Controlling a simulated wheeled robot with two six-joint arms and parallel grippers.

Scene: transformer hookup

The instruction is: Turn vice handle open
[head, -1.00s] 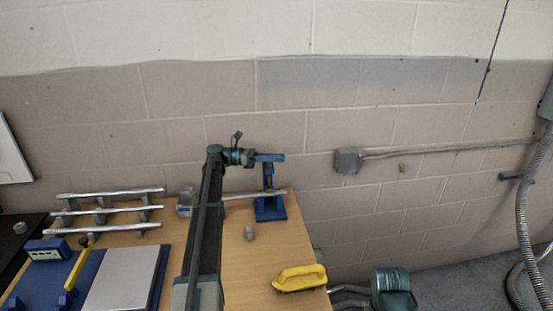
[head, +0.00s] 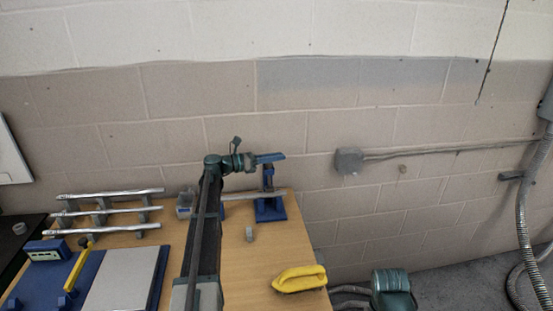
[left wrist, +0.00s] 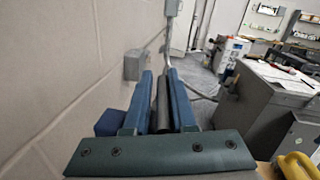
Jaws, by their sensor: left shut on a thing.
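The vice appears to be the blue stand (head: 271,207) at the back right of the wooden table, with a metal rod (head: 235,196) running left from it. In the left wrist view the gripper (left wrist: 161,90) is shut on a dark grey bar (left wrist: 162,105), which I take to be the vice handle. A blue block (left wrist: 110,123) lies just left of the left finger. How the bar joins the vice is hidden. My right gripper is not in view.
A small grey cylinder (head: 250,234) stands near the middle. Metal rails (head: 105,212) and a blue board with a yellow lever (head: 77,268) are on the left. A block wall (head: 420,200) is close behind.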

